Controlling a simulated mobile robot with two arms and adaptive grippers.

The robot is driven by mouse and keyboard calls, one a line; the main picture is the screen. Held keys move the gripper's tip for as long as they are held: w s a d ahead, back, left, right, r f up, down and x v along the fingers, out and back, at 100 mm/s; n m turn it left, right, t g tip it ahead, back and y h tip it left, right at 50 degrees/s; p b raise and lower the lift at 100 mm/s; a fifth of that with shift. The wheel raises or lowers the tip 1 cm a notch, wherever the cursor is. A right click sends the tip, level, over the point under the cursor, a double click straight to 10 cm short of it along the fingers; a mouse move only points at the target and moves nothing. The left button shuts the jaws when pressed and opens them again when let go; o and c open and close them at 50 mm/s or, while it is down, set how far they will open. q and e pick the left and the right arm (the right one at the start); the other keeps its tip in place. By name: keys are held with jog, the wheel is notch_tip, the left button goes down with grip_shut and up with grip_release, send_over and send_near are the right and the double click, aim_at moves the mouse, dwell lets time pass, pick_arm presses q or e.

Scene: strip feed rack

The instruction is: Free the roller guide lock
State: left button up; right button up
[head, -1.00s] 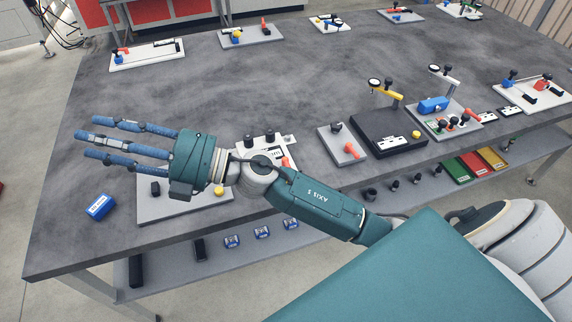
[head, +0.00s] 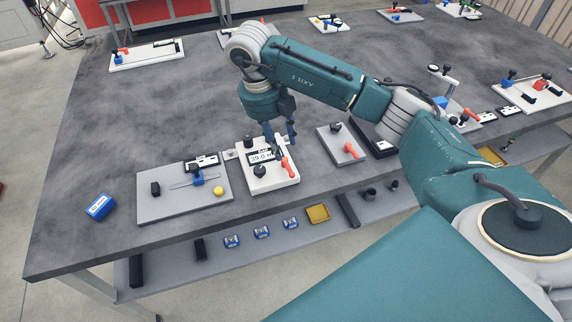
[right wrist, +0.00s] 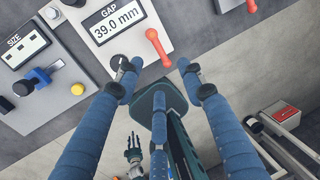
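The white gap unit (head: 284,183) lies near the table's front edge, with a display reading 39.0 mm, black knobs and a red lever (head: 287,168). The lever also shows in the right wrist view (right wrist: 158,47), ahead of the fingertips. No label marks it as the roller guide lock. My right gripper (head: 282,141) points down over the unit's back part, beside the lever. In the right wrist view its fingers (right wrist: 157,82) are spread, with nothing between them. My left gripper (right wrist: 133,148) shows small below, fingers apart; the head view does not show it.
To the left is a grey plate (head: 160,211) with a size display, blue slider and yellow knob. To the right is a grey plate with another red lever (head: 351,150). A blue box (head: 100,207) lies at far left. A lower shelf (head: 180,275) holds small parts.

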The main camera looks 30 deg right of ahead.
aim_at(287, 169)
jog(key=f+p, duration=0.1)
jog(key=f, duration=0.2)
jog(key=d+f, duration=0.1)
jog(key=f, duration=0.1)
jog(key=f+p, duration=0.1)
jog(key=f, duration=0.2)
jog(key=shift+s+d+f+p, duration=0.25)
jog(key=shift+f+p, duration=0.05)
jog(key=shift+p, duration=0.05)
jog(key=shift+d+f, duration=0.1)
jog(key=shift+f, duration=0.7)
grip_shut()
